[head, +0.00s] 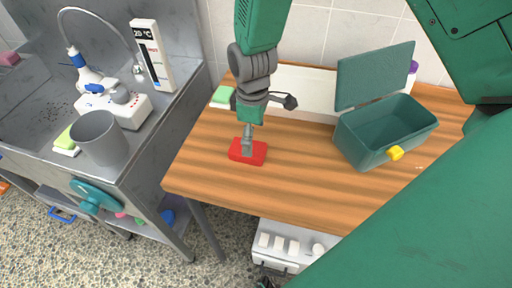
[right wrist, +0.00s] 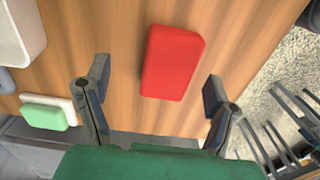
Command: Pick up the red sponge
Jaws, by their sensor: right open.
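The red sponge (head: 258,155) lies flat on the wooden table (head: 300,195), towards its left front part. My right gripper (head: 247,147) points down over the sponge in the head view and hides part of it. In the right wrist view the gripper (right wrist: 158,78) is open, with one finger on each side of the red sponge (right wrist: 173,62). Gaps of wood show between the sponge and both fingers, so it is not gripped. The exact height of the fingertips above the table cannot be told. My left gripper is not in view.
An open teal box (head: 360,145) with a yellow latch stands on the right of the table. A green-and-white sponge (head: 223,96) lies at the back left.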

